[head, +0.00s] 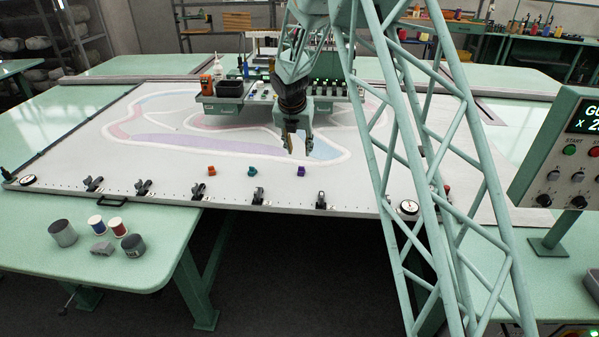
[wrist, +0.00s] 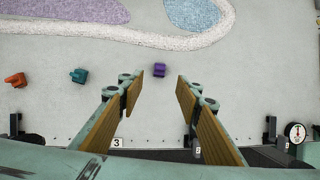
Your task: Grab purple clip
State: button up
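The purple clip (head: 301,171) lies on the pale cloth near the frame's front edge. It is the rightmost of three small coloured clips. In the wrist view the purple clip (wrist: 159,69) shows just beyond the fingertips, between their lines. My gripper (head: 298,150) hangs above the cloth, a little behind the clip in the head view. In the wrist view my gripper (wrist: 170,78) is open and empty, with its tan-padded fingers wide apart. The clip is not touched by either finger.
A teal clip (head: 252,171) and an orange clip (head: 211,171) lie left of the purple one. Black clamps (head: 321,201) line the front edge. A tufting machine head (head: 223,95) stands behind. Spools and tins (head: 118,227) sit on the left table. Cloth around the purple clip is clear.

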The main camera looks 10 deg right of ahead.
dwell(0.3)
jog(key=b, duration=0.1)
send_near(301, 167)
jog(key=shift+x, duration=2.5)
jog(key=shift+w+d, duration=0.1)
jog(key=shift+d, duration=0.05)
jog(key=shift+b+x, duration=0.85)
jog(key=shift+x, duration=1.7)
jog(key=c, duration=0.9)
